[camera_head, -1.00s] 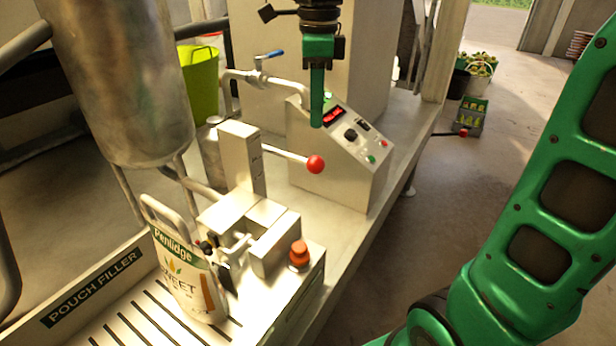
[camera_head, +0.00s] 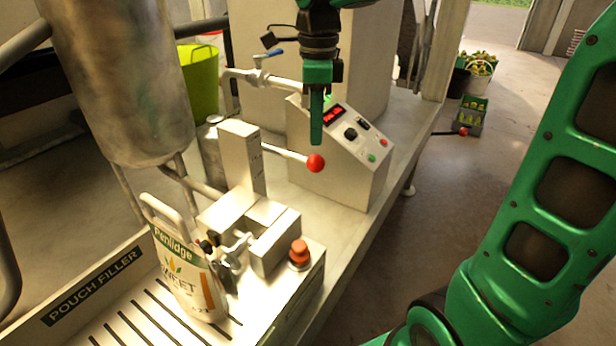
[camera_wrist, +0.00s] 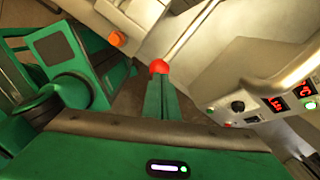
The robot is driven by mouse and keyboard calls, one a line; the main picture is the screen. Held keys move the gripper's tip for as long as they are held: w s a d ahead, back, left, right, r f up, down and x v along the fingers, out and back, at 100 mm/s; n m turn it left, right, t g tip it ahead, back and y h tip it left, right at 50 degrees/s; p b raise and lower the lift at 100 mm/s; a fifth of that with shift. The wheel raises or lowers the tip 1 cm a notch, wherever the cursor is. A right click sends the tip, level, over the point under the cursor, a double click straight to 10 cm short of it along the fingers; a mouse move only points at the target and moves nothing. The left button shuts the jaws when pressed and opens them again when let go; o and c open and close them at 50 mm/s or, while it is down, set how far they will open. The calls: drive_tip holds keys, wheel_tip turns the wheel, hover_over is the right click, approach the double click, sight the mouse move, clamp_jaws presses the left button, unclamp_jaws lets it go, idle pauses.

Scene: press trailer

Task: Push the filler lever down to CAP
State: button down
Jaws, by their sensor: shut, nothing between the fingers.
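The filler lever is a pale rod (camera_head: 286,152) ending in a red ball knob (camera_head: 316,163). It sticks out to the right from the upright slotted post (camera_head: 241,160) of the pouch filler. My gripper (camera_head: 316,142) is shut and empty, pointing down with its fingertips just above the knob in the head view. In the wrist view the red knob (camera_wrist: 159,66) shows right at the ends of my shut fingers (camera_wrist: 160,85). I cannot tell whether they touch. Marks on the post are too small to read.
A control box (camera_head: 345,155) with a red display stands just behind and right of the knob. An orange button (camera_head: 299,253) sits on the filler's front block. A Penlidge pouch (camera_head: 187,270) stands at the spout above the slotted tray. A steel tank (camera_head: 120,80) is at left.

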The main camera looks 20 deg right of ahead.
sight(312, 166)
drive_tip(key=shift+f, duration=3.05)
drive_tip(key=shift+w+a+f, duration=0.15)
drive_tip(key=shift+w+f, duration=0.05)
drive_tip(key=shift+f, duration=0.7)
drive_tip(key=shift+w+a+f, duration=0.15)
drive_tip(key=shift+f, duration=0.7)
drive_tip(key=shift+r, duration=0.1)
drive_tip(key=shift+r, duration=4.9)
